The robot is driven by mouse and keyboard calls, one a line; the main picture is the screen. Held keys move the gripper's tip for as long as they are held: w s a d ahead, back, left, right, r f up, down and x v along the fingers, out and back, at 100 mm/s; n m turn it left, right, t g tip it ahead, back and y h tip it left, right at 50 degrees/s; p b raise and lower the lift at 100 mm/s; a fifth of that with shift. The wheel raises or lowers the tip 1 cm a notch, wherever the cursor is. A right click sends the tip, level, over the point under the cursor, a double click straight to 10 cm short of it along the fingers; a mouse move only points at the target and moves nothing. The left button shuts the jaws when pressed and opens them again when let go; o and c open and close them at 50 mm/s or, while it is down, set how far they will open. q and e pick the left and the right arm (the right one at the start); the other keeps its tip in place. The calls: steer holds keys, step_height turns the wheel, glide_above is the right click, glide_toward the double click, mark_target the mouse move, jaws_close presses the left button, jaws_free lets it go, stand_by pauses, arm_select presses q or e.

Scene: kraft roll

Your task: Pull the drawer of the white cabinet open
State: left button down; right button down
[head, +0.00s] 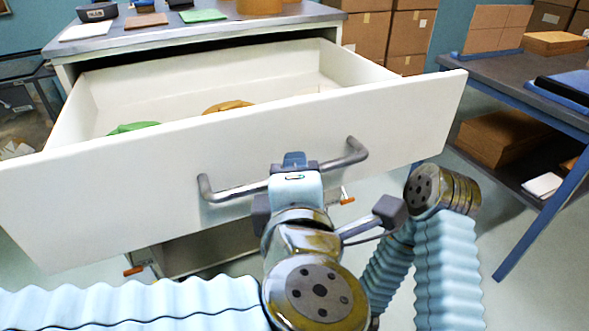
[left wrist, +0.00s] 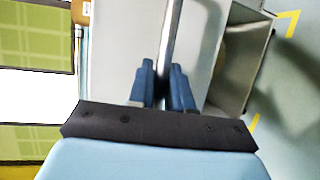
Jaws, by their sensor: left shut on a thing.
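The white cabinet (head: 64,77) stands ahead, and its drawer (head: 110,169) is pulled well out, so its inside shows. A grey bar handle (head: 225,192) runs across the drawer front. My left gripper (head: 294,163) is shut on the middle of the handle. In the left wrist view the two blue fingers (left wrist: 162,88) close around the handle bar (left wrist: 170,45). A green thing (head: 133,128) and a tan round thing (head: 228,106) lie in the drawer, partly hidden by its front. My right gripper is not clearly seen.
Several small items lie on the cabinet top, among them a green cloth-like piece (head: 203,15). A table with blue legs (head: 545,195) stands at the right, with cardboard on its lower shelf (head: 503,135). Stacked boxes (head: 367,35) stand behind.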

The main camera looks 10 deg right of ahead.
arm_select(q)
steer(key=shift+f, duration=0.1)
steer(key=c, duration=1.1)
jaws_free()
steer(key=v, duration=0.7)
steer(key=shift+s, duration=0.25)
